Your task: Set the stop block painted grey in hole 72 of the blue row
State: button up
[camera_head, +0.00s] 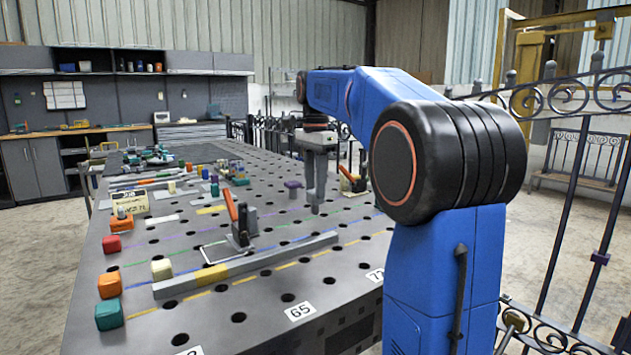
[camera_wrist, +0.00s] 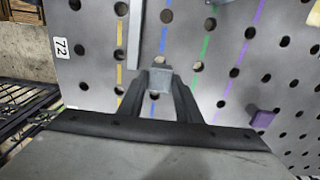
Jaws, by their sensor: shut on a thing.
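My gripper (camera_head: 315,200) hangs over the right part of the perforated steel table, fingers pointing down. In the wrist view my gripper (camera_wrist: 160,85) is shut on a small grey stop block (camera_wrist: 160,79). In the wrist view the block overlaps the blue row line (camera_wrist: 165,38), and a dark hole (camera_wrist: 158,61) shows just beyond its edge. The number 72 label (camera_wrist: 61,47) is on the table edge at left; it also shows partly hidden behind my arm in the head view (camera_head: 375,275). I cannot tell the block's height above the table.
A purple block (camera_head: 292,188) stands near the gripper. A grey bar with a yellow section (camera_head: 245,262) and an orange-handled clamp (camera_head: 240,222) lie to the left; another clamp (camera_head: 352,181) stands behind. Several coloured blocks line the left edge. A scrolled iron gate (camera_head: 575,190) stands at right.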

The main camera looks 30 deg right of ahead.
aim_at(315, 212)
jog(key=shift+f, duration=2.35)
jog(key=shift+f, duration=2.2)
jog(key=o, duration=1.3)
jog(key=shift+o, duration=0.2)
notch_tip(315, 212, up, 17)
jog(key=shift+r, duration=0.2)
